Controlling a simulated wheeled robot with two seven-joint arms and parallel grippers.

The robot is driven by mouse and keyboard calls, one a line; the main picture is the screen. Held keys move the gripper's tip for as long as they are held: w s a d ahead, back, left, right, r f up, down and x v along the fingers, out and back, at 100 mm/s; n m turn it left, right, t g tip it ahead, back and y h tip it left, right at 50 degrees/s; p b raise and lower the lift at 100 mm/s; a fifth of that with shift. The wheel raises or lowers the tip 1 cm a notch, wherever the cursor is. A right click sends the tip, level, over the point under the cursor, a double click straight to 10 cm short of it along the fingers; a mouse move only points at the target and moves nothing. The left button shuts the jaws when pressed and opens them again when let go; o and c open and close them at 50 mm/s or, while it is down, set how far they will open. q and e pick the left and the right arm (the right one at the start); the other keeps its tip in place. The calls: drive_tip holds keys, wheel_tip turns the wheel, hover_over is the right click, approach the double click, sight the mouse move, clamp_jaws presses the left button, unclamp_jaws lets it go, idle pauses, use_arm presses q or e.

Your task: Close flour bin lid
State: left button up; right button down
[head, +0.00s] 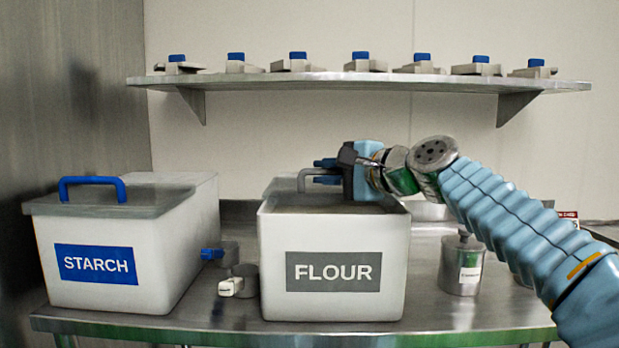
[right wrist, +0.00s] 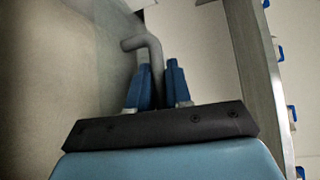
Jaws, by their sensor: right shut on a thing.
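The white flour bin (head: 282,246), with a grey FLOUR label, stands upright on the steel table in the middle of the head view. Its grey lid (head: 291,197) lies across the bin's top; I cannot tell whether it sits fully flush. The lid's grey handle (head: 302,180) rises from it and also shows in the right wrist view (right wrist: 153,46). My right gripper (head: 326,171) comes in from the right above the lid, its blue fingers shut on the handle. The fingers also show in the right wrist view (right wrist: 159,88). My left gripper is not in view.
A starch bin (head: 180,262) with a blue-handled lid stands left on the table (head: 450,318). Small scoops (head: 231,287) lie between the bins. A metal canister (head: 461,266) stands right of the flour bin. A wall shelf (head: 360,81) with several blue-topped items hangs above.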

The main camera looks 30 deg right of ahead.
drive_tip(key=s+a, duration=0.4)
drive_tip(key=s, duration=0.3)
drive_tip(key=shift+s+a+b, duration=0.3)
drive_tip(key=shift+a+b, duration=0.05)
drive_tip(key=shift+a, duration=0.05)
drive_tip(key=shift+f, duration=0.1)
drive_tip(key=c, duration=1.4)
unclamp_jaws()
drive_tip(key=shift+s, duration=0.1)
drive_tip(key=shift+s, duration=0.15)
drive_tip(key=b+v, duration=0.1)
drive_tip(key=v, duration=1.2)
drive_tip(key=shift+s+d, duration=0.1)
drive_tip(key=shift+s, duration=0.2)
